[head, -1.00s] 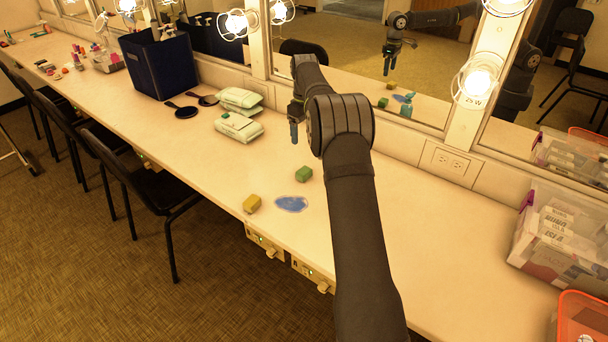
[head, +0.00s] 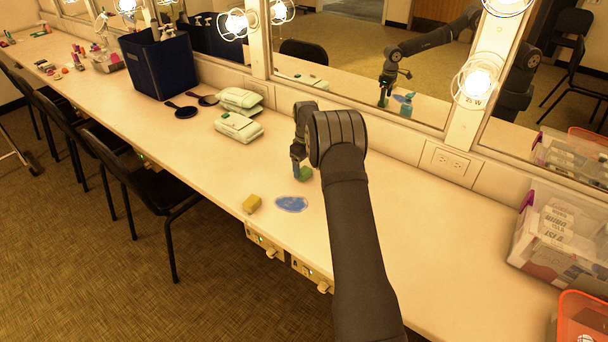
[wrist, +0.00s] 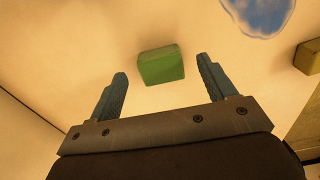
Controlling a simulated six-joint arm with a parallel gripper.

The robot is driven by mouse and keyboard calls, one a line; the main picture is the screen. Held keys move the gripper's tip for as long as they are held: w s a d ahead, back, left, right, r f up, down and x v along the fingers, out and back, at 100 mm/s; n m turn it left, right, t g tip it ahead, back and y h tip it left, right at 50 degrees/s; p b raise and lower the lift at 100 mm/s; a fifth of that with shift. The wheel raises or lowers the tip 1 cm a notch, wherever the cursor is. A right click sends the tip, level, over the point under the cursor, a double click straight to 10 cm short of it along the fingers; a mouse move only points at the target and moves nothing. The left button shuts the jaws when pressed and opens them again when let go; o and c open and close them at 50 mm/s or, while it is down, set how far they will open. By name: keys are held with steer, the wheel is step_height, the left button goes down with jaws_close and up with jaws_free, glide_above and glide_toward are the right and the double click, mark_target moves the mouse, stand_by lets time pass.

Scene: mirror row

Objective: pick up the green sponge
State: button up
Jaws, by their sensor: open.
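The green sponge (head: 306,174) lies on the counter just behind the blue puddle, partly covered by my gripper in the head view. In the wrist view the green sponge (wrist: 161,65) sits ahead of the fingertips, in line with the gap between them. My gripper (wrist: 163,78) is open and empty, with a blue-grey finger on each side of that gap. In the head view my gripper (head: 298,170) is low over the counter at the sponge.
A yellow sponge (head: 252,203) and a blue puddle (head: 291,204) lie near the counter's front edge. Wipe packs (head: 238,127), dark hand mirrors (head: 181,111) and a navy bin (head: 158,68) stand to the left. A clear box (head: 560,235) is at the right. The mirror (head: 350,75) runs behind.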

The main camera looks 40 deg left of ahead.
mark_target(305, 172)
step_height(305, 172, down, 3)
steer(key=shift+d+r, duration=0.1)
steer(key=shift+c, duration=0.3)
steer(key=c, duration=1)
steer(key=shift+r, duration=0.1)
